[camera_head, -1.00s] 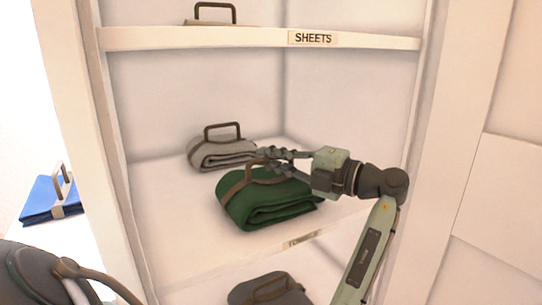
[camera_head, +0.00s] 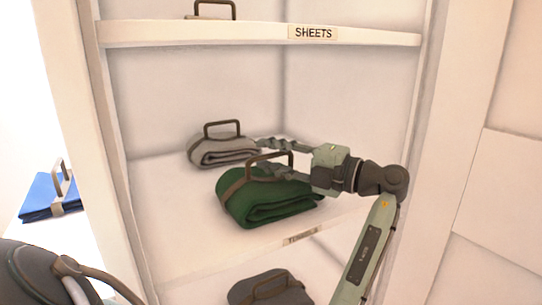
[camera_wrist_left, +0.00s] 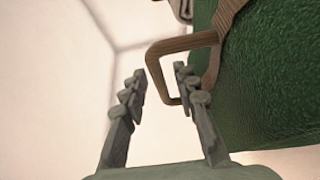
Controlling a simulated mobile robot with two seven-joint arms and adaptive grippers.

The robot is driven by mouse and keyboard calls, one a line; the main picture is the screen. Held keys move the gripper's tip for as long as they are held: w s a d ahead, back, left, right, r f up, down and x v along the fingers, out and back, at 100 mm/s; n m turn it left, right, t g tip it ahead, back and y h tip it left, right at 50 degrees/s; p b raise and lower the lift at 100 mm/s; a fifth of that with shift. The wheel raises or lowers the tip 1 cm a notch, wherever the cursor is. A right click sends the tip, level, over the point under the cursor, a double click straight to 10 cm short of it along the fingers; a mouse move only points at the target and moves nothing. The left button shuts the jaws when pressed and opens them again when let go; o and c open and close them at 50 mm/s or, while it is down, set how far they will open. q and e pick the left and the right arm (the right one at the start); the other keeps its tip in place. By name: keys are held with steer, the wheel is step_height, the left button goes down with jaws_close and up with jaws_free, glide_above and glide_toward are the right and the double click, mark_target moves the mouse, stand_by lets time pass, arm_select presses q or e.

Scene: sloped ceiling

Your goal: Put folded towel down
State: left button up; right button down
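The green folded towel (camera_head: 266,203) lies on the middle shelf (camera_head: 185,238), with a brown strap and an upright loop handle (camera_head: 270,157). My left gripper (camera_head: 268,158) is at this handle, above the towel. Its fingers are spread apart and it is open. In the left wrist view, the open fingers (camera_wrist_left: 158,88) stand on either side of the handle's outer bar (camera_wrist_left: 154,62), with the green towel (camera_wrist_left: 275,75) to the right. The bar is not clamped. My right gripper is not in view.
A grey folded bundle with a handle (camera_head: 217,151) sits just behind the towel. The shelf labelled SHEETS (camera_head: 255,36) is above. A dark bundle (camera_head: 268,289) lies below. A blue bundle (camera_head: 48,197) is outside at left. Shelf space left of the towel is clear.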

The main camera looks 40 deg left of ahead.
arm_select(q)
steer(key=shift+r, duration=0.1)
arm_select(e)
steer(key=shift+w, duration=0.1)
